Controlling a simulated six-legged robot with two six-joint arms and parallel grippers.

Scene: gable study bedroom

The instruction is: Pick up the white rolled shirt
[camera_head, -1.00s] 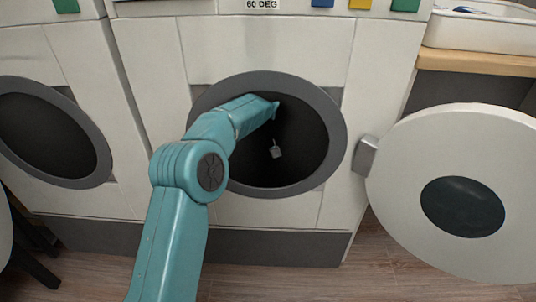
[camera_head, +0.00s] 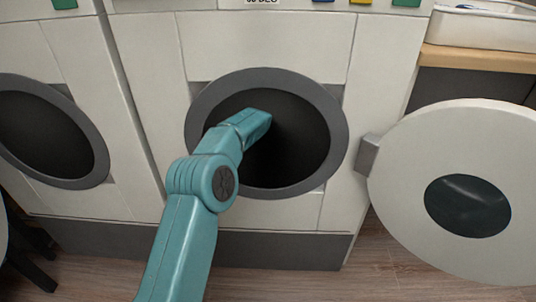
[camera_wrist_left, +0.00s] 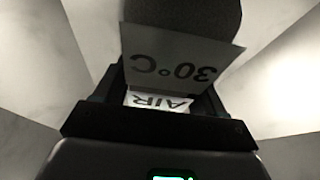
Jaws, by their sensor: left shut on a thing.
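My left arm reaches through the open round door of the middle washer (camera_head: 170,190) into its dark drum (camera_head: 300,140); its gripper is hidden in the head view. In the left wrist view my left gripper (camera_wrist_left: 160,98) is shut on a dark grey, rounded thing (camera_wrist_left: 185,14) that looks like a roll. A pale tag (camera_wrist_left: 165,58) in front of it reads "30°C" upside down, and a lower piece between the fingers reads "AIR". I see no clearly white roll. My right gripper is in neither view.
The washer's round door (camera_head: 405,190) hangs open at the right. Another washer opening (camera_head: 45,130) is at the left. A wooden counter (camera_head: 480,60) with a white tray (camera_head: 490,30) is at the upper right. Pale drum walls (camera_wrist_left: 285,85) surround the gripper closely.

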